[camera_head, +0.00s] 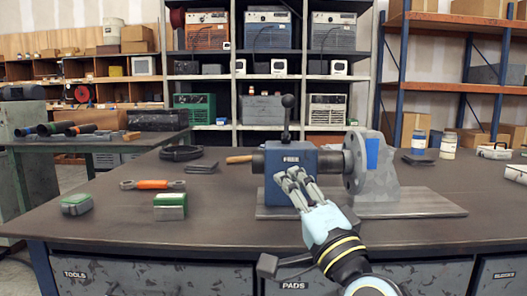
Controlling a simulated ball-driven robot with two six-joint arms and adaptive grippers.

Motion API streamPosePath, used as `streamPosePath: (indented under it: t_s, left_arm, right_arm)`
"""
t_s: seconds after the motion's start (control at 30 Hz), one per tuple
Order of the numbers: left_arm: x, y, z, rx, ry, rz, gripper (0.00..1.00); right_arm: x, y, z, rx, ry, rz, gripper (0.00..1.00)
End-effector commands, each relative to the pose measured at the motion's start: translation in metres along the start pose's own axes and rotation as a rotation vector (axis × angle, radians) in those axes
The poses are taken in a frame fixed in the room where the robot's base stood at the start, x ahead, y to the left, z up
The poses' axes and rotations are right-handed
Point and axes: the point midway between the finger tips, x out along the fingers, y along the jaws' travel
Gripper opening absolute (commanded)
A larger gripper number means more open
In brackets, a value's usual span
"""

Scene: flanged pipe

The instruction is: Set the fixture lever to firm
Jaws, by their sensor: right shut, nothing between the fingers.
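The fixture is a blue block (309,163) on a flat grey base plate (420,204), with a label reading FREE on its front. Its lever (288,102) is a dark stem with a round black knob, standing upright above the block. A grey flanged pipe piece (379,168) with a blue patch adjoins the block on the right. My right gripper (288,180) reaches up from the lower right, in front of the block's lower face and below the lever. Its fingers are shut and empty; they hide part of the block. Whether they touch it I cannot tell. My left gripper is not in view.
A wooden handle (239,159) lies left of the fixture. Jars (448,146) stand at the back right. The front left is mostly clear.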

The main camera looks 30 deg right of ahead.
Motion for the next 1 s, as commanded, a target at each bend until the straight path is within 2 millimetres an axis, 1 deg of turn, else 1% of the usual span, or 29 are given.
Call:
streamPosePath:
  t_s: [0.03,0.1,0.2,0.3,0.57,0.67,0.77,0.83,1.0]
  left_arm:
    - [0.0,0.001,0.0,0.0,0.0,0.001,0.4]
    - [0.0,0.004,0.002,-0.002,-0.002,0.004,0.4]
    - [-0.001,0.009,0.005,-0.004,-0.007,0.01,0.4]
    - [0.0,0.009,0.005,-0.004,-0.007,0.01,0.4]
    - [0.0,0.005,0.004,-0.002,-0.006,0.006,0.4]
    - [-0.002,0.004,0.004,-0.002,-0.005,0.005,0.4]
    - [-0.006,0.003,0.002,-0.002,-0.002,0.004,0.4]
    - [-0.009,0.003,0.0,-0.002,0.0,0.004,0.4]
    - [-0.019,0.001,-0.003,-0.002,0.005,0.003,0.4]
  right_arm:
    - [0.003,-0.002,-0.011,0.04,0.057,-0.021,0.0]
    - [0.005,-0.004,-0.025,0.086,0.123,-0.043,0.0]
    - [0.006,-0.005,-0.036,0.125,0.18,-0.062,0.0]
    - [0.006,-0.005,-0.04,0.138,0.2,-0.069,0.0]
    - [0.006,-0.005,-0.04,0.137,0.2,-0.068,0.0]
    - [0.009,-0.005,-0.041,0.137,0.2,-0.068,0.0]
    - [0.02,-0.007,-0.043,0.136,0.199,-0.071,0.0]
    - [0.031,-0.009,-0.046,0.136,0.2,-0.072,0.0]
    - [0.067,-0.011,-0.053,0.135,0.199,-0.072,0.0]
